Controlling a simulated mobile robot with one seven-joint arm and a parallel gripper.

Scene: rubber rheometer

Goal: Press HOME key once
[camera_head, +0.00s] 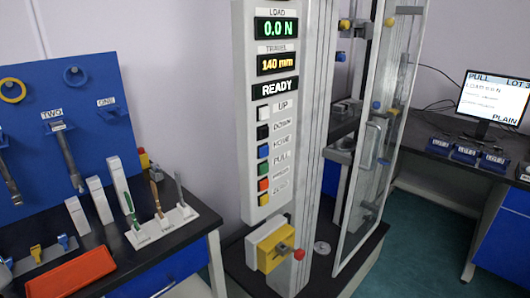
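The blue HOME key (263,151) is on the tall grey control panel (244,90) of the machine, in the middle of the head view. It is third from the top in a column of square keys, with its label just to the right. The white UP key (263,113) and black DOWN key (262,132) are above it. The green PULL key (263,168) is directly below. The displays above read 0.0 N, 140 mm and READY. Nothing covers the HOME key. My gripper is not in view.
The machine's clear door (383,130) stands to the right of the panel. A bench with a blue tool board (60,130) and an orange tray (65,272) is at left. A monitor (493,98) stands at right.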

